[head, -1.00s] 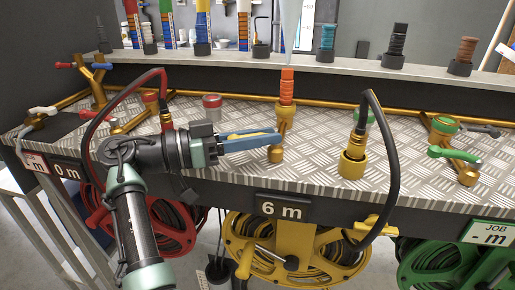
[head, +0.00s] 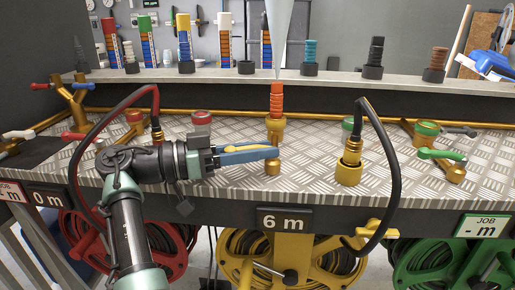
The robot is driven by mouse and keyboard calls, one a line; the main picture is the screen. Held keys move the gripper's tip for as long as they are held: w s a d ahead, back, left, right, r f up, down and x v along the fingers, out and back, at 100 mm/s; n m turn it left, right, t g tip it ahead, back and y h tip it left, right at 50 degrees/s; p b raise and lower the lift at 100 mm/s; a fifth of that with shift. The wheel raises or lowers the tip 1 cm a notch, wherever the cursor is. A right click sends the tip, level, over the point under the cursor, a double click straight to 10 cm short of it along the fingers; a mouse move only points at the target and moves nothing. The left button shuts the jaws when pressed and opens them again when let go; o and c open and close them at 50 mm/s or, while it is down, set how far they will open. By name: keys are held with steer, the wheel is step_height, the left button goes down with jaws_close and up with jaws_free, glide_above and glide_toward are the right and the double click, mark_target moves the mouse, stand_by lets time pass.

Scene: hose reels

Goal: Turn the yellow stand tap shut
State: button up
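The yellow stand tap is a brass body (head: 274,166) at the middle of the tread-plate bench in the head view. Its yellow lever (head: 240,149) points left from the body. An orange hose fitting (head: 276,100) stands upright just behind it. My gripper (head: 276,153) reaches in from the left, lying nearly level. Its blue fingers run along the lever, with yellow showing between them, and their tips reach over the tap body. From this angle I cannot tell whether the fingers press on the lever. The fingers partly hide the lever and the top of the tap.
A green-lever tap (head: 442,155) stands to the right, and a red-lever tap (head: 80,136) to the left. A black hose (head: 393,170) arches from a brass coupling (head: 350,168). A yellow reel (head: 240,262) hangs below the "6 m" sign (head: 283,219). A shelf with upright fittings runs behind.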

steer(key=shift+o, duration=0.4)
steer(key=shift+r, duration=0.1)
steer(key=shift+a, duration=0.25)
steer(key=v, duration=1.2)
steer(key=shift+a+p, duration=0.2)
steer(key=shift+p, duration=0.2)
steer(key=shift+s, duration=0.1)
